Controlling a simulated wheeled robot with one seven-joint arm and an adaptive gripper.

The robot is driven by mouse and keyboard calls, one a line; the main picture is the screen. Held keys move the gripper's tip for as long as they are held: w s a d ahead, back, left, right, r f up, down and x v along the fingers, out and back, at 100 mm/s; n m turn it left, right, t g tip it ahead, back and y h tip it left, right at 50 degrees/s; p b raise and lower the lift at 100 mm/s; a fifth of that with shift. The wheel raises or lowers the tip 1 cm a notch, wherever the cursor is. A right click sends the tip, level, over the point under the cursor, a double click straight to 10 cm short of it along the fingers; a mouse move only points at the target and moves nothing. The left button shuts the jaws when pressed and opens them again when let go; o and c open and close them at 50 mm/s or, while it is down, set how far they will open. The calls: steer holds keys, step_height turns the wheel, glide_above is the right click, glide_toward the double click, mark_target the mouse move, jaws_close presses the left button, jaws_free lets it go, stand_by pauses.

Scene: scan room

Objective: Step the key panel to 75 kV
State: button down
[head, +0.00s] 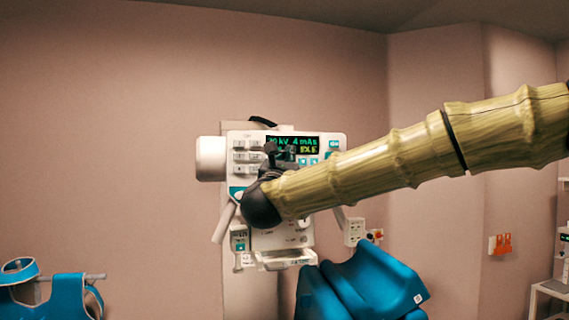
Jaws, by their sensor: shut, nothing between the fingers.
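The key panel (242,137) is a white wall unit with several keys and a dark display (306,140). Green digits on the display end in "0 kV 4 mAs"; the first digit is unclear and may be a 7. A second, yellowish line below is too small to read surely. My gripper (272,152) is dark and shut with nothing in it. It is in front of the panel, over the lower left of the display and close to the left keys. I cannot tell whether it touches a key. My gripper and arm hide part of the panel's middle and lower right.
A white cylinder (210,158) sticks out from the panel's left side. Blue padded pieces (375,280) are below right, and a blue apron (65,298) is at lower left. A wall outlet (354,231) is right of the unit. A white shelf (548,295) stands far right.

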steer(key=shift+w+a+f+b, duration=0.1)
steer(key=shift+w+b, duration=0.1)
steer(key=shift+b, duration=0.35)
steer(key=shift+w+a, duration=0.1)
steer(key=shift+w, duration=0.05)
steer(key=shift+w+a+b, duration=0.1)
steer(key=shift+w+b, duration=0.3)
steer(key=shift+b, duration=0.2)
stand_by(0.7)
steer(key=shift+s+b, duration=0.2)
steer(key=shift+b, duration=0.15)
steer(key=shift+s+d+b, duration=0.25)
steer(key=shift+s+b, duration=0.3)
steer(key=shift+b, duration=0.2)
steer(key=s+b, duration=0.1)
steer(key=s+d+b, duration=0.1)
steer(key=s+b, duration=0.2)
steer(key=s, duration=0.1)
steer(key=shift+d+b, duration=0.3)
